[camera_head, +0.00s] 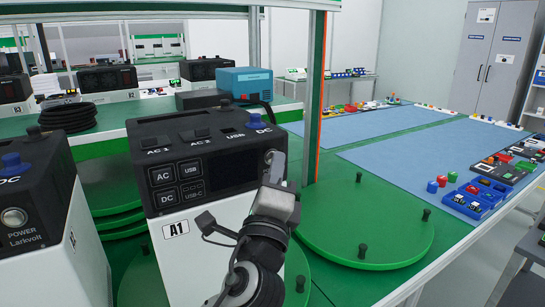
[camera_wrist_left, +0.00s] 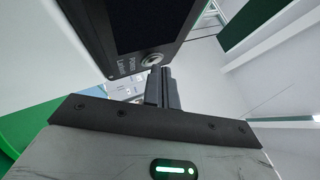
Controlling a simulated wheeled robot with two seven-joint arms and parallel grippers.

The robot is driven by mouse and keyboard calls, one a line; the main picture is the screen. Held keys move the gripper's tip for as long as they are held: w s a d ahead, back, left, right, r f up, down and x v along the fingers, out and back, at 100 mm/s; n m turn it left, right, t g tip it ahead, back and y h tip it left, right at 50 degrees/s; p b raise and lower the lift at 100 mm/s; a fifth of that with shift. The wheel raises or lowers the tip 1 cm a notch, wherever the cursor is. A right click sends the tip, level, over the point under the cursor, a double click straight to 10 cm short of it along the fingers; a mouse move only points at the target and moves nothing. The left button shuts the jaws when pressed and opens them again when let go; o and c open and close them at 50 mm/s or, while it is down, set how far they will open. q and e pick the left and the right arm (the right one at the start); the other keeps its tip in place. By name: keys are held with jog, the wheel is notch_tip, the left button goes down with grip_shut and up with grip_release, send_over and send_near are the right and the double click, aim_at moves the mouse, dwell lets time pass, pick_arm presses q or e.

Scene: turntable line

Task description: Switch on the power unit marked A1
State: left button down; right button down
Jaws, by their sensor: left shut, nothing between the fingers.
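The power unit marked A1 (camera_head: 176,229) is a white box with a black top in the middle of the head view. Its front has AC, USB, DC and USB-C markings and a dark screen (camera_head: 228,172). In the left wrist view its round silver power button (camera_wrist_left: 152,59) sits by the POWER lettering, with the dark screen above. My left gripper (camera_head: 275,166) is shut and empty, its fingertips (camera_wrist_left: 160,72) at or just in front of the button. I cannot tell whether they touch it. In the head view the gripper partly covers the button area. My right gripper is in neither view.
Another similar power unit (camera_head: 30,195) stands close on the left. Green round turntable plates (camera_head: 365,222) with black knobs lie to the right. A green-framed post (camera_head: 315,100) rises behind A1. Blue mats (camera_head: 430,150) with small parts lie farther right.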

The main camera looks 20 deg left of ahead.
pick_arm(q)
jog(key=shift+w+a, duration=0.1)
jog(key=shift+a, duration=0.05)
dwell(0.4)
jog(key=shift+s+d, duration=0.5)
jog(key=shift+d, duration=0.1)
jog(key=shift+d, duration=0.1)
jog(key=s+d, duration=0.1)
jog(key=d, duration=0.1)
jog(key=s+d, duration=0.1)
jog(key=s, duration=0.1)
jog(key=shift+d+b, duration=0.3)
jog(key=shift+d, duration=0.1)
dwell(0.6)
